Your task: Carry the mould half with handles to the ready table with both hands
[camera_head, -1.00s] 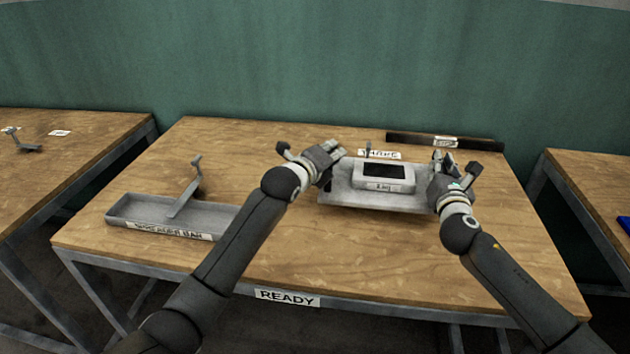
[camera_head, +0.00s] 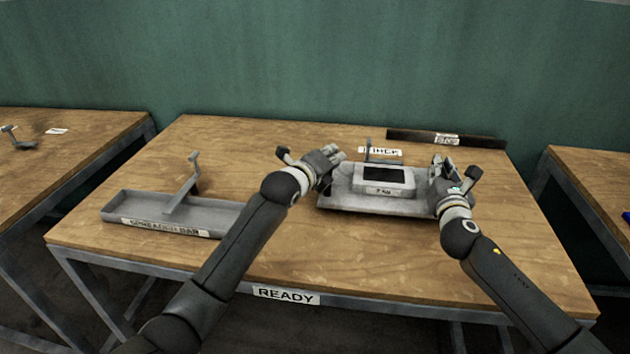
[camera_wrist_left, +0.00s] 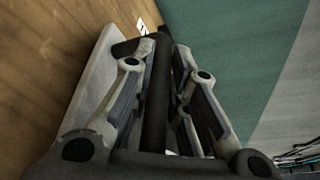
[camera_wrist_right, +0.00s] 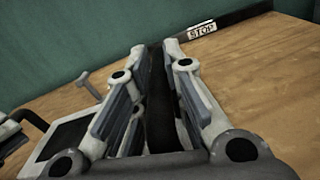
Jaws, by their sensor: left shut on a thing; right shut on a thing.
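The mould half is a grey plate (camera_head: 345,201) with a raised block (camera_head: 383,182) that has a dark recess and a small weight label. It is at the right part of the ready table, roughly level; I cannot tell whether it touches the top. My left gripper (camera_head: 330,163) is shut on the dark handle at its left side, which shows between the fingers in the left wrist view (camera_wrist_left: 157,95). My right gripper (camera_head: 444,172) is shut on the handle at its right side; this dark bar shows in the right wrist view (camera_wrist_right: 158,110).
The ready table (camera_head: 300,240) carries a grey tray (camera_head: 120,211) labelled spreader bar at the left. A dark stop bar (camera_head: 480,142) lies along the back right edge, near a white label (camera_head: 380,152). Other tables stand left (camera_head: 85,150) and right (camera_head: 590,185). The front middle is clear.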

